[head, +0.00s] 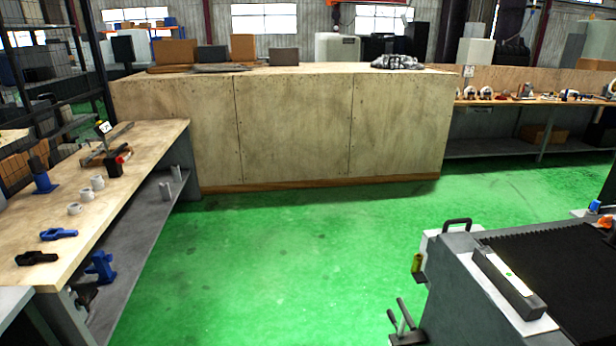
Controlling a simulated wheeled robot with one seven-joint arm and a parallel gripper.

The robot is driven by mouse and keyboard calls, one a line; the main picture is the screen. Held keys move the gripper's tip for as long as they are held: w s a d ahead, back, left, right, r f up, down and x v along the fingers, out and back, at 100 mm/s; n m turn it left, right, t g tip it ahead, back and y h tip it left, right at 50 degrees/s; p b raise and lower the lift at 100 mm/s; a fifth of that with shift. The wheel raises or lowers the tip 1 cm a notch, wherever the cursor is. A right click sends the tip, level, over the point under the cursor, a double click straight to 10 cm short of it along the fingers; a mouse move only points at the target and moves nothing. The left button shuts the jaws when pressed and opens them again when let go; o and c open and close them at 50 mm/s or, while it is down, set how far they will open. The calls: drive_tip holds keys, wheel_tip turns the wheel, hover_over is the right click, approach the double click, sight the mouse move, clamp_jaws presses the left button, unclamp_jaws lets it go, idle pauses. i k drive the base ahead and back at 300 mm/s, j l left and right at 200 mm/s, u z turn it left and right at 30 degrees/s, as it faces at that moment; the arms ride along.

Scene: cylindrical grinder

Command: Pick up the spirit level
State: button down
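The spirit level (508,286) is a long bar with a pale top strip and a small green spot near its middle. It lies on the grey top of the machine (468,300) at the lower right of the head view, running from back left to front right. A black ribbed cover lies just to its right. My gripper is not in view, and nothing is seen touching the level.
A wooden workbench (100,215) with clamps and small parts stands at the left. A large wooden crate (290,130) closes off the back. The green floor (270,255) between them is clear. A black handle (457,224) rises behind the level, and levers stick out at the machine's left side.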

sight(527, 305)
drive_tip(key=i+j+z, duration=0.15)
drive_tip(key=j, duration=0.2)
drive_tip(key=i+j+z, duration=0.35)
drive_tip(key=j, duration=0.35)
drive_tip(key=i+j+z, duration=0.15)
drive_tip(key=j, duration=0.2)
drive_tip(key=i+z, duration=0.3)
drive_tip(key=i+j+z, duration=0.3)
drive_tip(key=i, duration=0.2)
drive_tip(key=i+l+z, duration=0.15)
drive_tip(key=i+l, duration=0.05)
drive_tip(key=i, duration=0.05)
